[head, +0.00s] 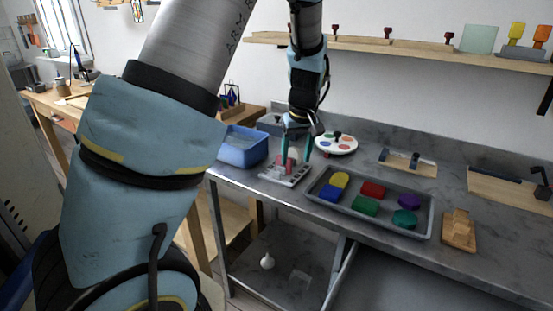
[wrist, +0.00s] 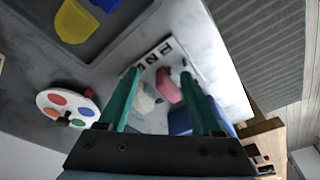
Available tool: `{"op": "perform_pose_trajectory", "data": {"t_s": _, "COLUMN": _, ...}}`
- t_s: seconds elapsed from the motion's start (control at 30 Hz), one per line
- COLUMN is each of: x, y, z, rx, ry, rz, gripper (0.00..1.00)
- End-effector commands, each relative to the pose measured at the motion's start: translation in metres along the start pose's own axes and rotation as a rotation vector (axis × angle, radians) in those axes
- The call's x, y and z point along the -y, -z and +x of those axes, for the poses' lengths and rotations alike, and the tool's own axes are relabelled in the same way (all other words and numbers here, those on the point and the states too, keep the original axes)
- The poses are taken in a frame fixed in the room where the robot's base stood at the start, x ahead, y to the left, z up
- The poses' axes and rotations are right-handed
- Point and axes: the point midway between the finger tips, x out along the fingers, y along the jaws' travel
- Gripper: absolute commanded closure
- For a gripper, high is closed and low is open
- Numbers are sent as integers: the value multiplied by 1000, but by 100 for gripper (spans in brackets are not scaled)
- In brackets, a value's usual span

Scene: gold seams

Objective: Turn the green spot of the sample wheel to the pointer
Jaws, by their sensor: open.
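The sample wheel (head: 335,146) is a white disc with coloured spots, lying at the back of the metal bench, just right of my gripper.
A blue bin (head: 245,152) stands left of the plate. A grey tray (head: 425,228) with several coloured blocks lies in front of the wheel. A shelf (head: 400,44) runs along the wall above.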

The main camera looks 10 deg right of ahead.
Motion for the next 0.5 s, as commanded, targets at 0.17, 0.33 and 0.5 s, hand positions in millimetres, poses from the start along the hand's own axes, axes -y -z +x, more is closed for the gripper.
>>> {"op": "perform_pose_trajectory", "data": {"t_s": 0.17, "x": 33, "y": 0, "z": -5, "rx": 21, "ry": -8, "rz": 0, "gripper": 34}}
{"op": "perform_pose_trajectory", "data": {"t_s": 0.33, "x": 51, "y": -1, "z": -7, "rx": 32, "ry": -14, "rz": 8, "gripper": 34}}
{"op": "perform_pose_trajectory", "data": {"t_s": 0.5, "x": 60, "y": -3, "z": -8, "rx": 38, "ry": -16, "rz": 14, "gripper": 34}}
